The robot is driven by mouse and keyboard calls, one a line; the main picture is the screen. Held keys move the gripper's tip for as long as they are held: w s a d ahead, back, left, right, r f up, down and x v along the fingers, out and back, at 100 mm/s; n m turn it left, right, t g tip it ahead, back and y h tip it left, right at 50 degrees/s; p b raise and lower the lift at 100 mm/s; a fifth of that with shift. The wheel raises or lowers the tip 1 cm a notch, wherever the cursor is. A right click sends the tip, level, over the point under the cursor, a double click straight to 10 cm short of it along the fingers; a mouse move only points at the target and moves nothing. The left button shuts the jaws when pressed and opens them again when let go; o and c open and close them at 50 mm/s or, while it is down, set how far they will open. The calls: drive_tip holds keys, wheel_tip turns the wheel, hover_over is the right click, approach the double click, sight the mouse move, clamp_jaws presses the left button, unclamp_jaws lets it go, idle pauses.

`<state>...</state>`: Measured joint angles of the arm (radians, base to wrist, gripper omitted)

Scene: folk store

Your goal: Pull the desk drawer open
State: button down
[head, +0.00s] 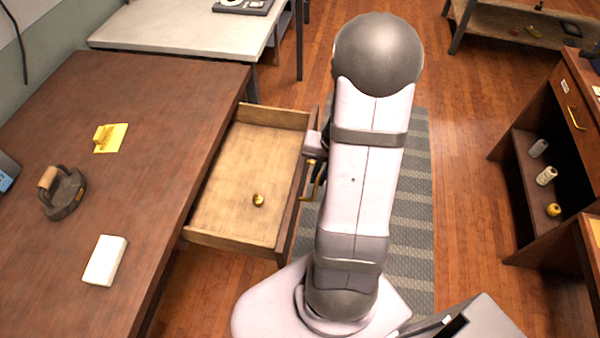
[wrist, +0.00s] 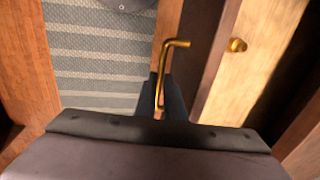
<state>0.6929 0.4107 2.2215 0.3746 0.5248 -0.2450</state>
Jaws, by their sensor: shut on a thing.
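The desk drawer (head: 235,170) is pulled out from under the dark wooden desk (head: 150,130), and its pale wooden bottom shows in the head view. A small round brass object (head: 258,200) lies inside; it also shows in the wrist view (wrist: 236,45). The brass handle (wrist: 172,65) is on the drawer's front panel and also shows in the head view (head: 317,185). My gripper (wrist: 160,108) is shut on the handle, with the fingers around its lower part in the wrist view. My arm partly hides the gripper in the head view.
A white table (head: 180,27) stands behind. A striped rug (head: 415,200) lies on the floor, with a shelf unit (head: 520,180) at right.

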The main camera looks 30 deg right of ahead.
drive_tip(key=shift+s+d, duration=0.5)
drive_tip(key=c, duration=1.8)
unclamp_jaws()
drive_tip(key=shift+c, duration=0.2)
drive_tip(key=shift+r, duration=0.1)
wheel_tip(320, 180, up, 7)
drive_tip(key=d, duration=0.1)
drive_tip(key=shift+s, duration=0.45)
